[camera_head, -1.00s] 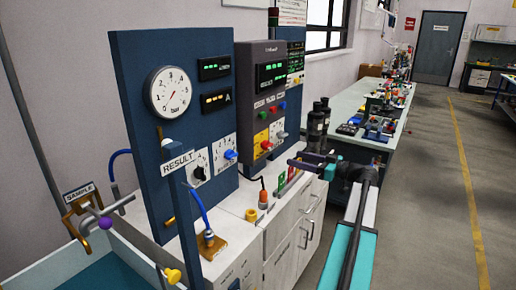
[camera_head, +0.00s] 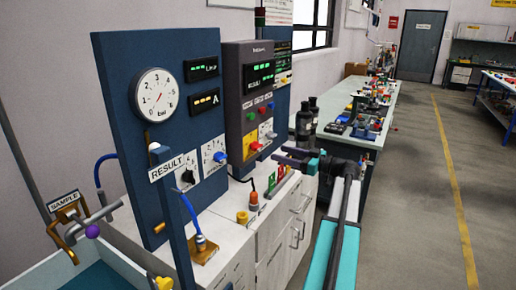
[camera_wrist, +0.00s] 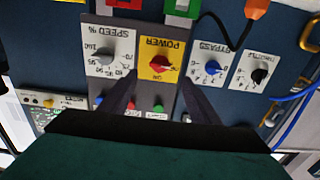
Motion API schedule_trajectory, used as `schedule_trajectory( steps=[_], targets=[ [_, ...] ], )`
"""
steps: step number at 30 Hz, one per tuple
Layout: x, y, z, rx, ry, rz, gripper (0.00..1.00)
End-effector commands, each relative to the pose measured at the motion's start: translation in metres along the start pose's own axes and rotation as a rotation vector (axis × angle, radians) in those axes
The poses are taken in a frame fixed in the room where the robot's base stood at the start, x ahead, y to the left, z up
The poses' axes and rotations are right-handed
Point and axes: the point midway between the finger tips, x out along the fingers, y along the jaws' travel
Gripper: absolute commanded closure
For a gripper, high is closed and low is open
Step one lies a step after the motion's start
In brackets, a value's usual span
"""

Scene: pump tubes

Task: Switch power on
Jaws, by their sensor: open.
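The power switch is a red knob (camera_head: 255,146) on a yellow plate, low on the dark grey control panel (camera_head: 236,80). The wrist view shows this red POWER knob (camera_wrist: 162,63) upside down near the middle of the picture. Its exact setting is too small to read surely. My gripper (camera_head: 281,156) is just right of and in front of the panel. In the wrist view my gripper (camera_wrist: 160,85) has its two dark fingers apart, below the knob on either side, with nothing held between them.
A white cabinet (camera_head: 275,238) stands below the panel. Dark bottles (camera_head: 305,122) stand behind my gripper. The floor at right is clear.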

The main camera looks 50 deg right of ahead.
Motion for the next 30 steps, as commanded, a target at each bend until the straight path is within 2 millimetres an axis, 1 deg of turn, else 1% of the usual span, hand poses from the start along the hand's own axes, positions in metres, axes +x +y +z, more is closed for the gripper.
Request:
schedule_trajectory(
  steps=[1, 18, 24, 30],
  targets=[
    [0.008, 0.000, -0.001, 0.000, 0.000, -0.003, 0.44],
    [0.089, 0.000, -0.001, 0.001, 0.000, -0.003, 0.44],
    [0.107, 0.000, -0.001, 0.000, 0.000, -0.001, 0.44],
    [0.112, -0.001, 0.000, 0.000, 0.000, -0.002, 0.44]
  ],
)
